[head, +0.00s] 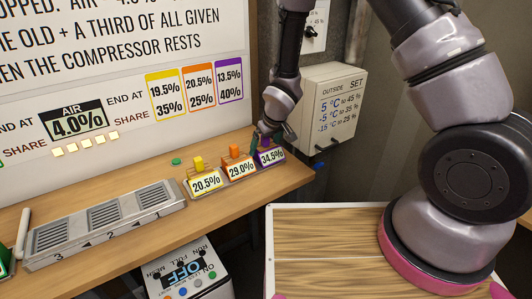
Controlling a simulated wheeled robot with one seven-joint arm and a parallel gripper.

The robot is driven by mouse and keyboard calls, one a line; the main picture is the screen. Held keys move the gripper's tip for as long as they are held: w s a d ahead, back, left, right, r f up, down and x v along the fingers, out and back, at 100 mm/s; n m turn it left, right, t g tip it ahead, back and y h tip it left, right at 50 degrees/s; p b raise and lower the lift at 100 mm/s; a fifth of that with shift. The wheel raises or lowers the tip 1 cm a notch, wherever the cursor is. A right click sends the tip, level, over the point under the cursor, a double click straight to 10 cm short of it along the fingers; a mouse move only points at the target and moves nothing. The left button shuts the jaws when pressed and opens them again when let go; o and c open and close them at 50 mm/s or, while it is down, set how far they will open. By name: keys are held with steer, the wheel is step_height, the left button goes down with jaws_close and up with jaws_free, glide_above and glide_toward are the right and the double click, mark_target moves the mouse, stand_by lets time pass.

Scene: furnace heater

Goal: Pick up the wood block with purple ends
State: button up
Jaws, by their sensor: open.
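Three small labelled holders stand in a row on the wooden shelf. The rightmost holder (269,156) is dark purple, reads 34.5% and has a small purple piece (266,143) at its top, partly hidden by my gripper. I cannot make out its wood or whether both its ends are purple. My gripper (262,141) reaches down from above, its dark fingers open at the purple piece. At this size I cannot tell whether the fingers touch it.
The orange holder (238,168) reading 29.0% and the yellow one (204,183) reading 20.5% stand close on the left. A grey vented tray (105,222) lies farther left. A setting box (335,105) is on the wall at right.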

steer(key=shift+w+a+f, duration=0.1)
steer(key=shift+w+f, duration=0.05)
steer(key=shift+f, duration=0.35)
steer(key=shift+r, duration=0.1)
steer(key=c, duration=1.3)
